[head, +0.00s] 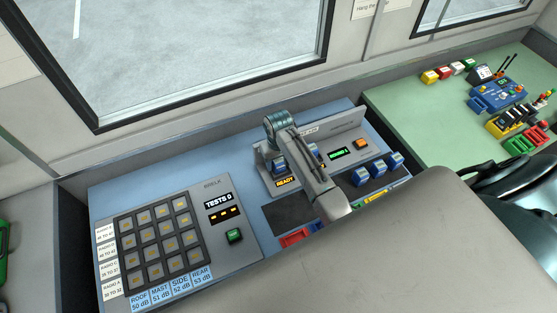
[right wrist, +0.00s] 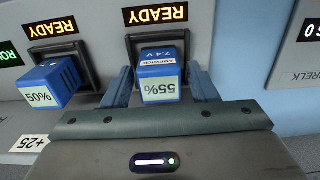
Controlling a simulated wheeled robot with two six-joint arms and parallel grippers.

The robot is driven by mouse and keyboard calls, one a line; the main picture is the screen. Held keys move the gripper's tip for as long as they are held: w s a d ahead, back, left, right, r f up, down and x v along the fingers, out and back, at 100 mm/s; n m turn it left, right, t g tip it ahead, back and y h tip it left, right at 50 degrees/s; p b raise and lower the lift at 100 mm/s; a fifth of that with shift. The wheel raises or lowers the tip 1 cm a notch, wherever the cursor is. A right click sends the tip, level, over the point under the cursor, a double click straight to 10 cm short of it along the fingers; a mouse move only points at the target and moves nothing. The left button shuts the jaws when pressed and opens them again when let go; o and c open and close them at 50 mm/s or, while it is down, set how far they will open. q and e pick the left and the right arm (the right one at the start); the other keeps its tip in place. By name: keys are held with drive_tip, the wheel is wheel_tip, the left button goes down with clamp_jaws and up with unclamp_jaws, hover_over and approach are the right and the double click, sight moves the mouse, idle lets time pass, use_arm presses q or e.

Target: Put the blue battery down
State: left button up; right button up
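A blue battery marked 55% (right wrist: 160,88) sits in a charger bay beneath a lit READY display (right wrist: 157,14) in the right wrist view, where the lettering is upside down. It also shows in the head view (head: 279,166), at the charger's left bay. My right gripper (right wrist: 160,72) is around it, one finger on each side. Narrow gaps show between fingers and battery, so the gripper looks open. A second blue battery (right wrist: 50,86) sits in the neighbouring bay, partly behind my arm in the head view. My left gripper is out of view.
Several blue batteries (head: 378,169) stand in a row right of the charger (head: 346,140). A keypad panel (head: 160,245) is at the left, with a TESTS 0 display. A dark mat (head: 286,212) in front of the charger looks bare. My right arm hides part of the charger.

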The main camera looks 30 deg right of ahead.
sight(278, 160)
drive_tip(key=shift+r, duration=0.15)
wheel_tip(278, 160, up, 9)
drive_tip(key=b, duration=0.3)
drive_tip(key=shift+f, duration=0.2)
wheel_tip(278, 160, up, 4)
drive_tip(key=shift+f+p, duration=0.25)
drive_tip(key=shift+p, duration=0.3)
drive_tip(key=shift+s+f, duration=0.1)
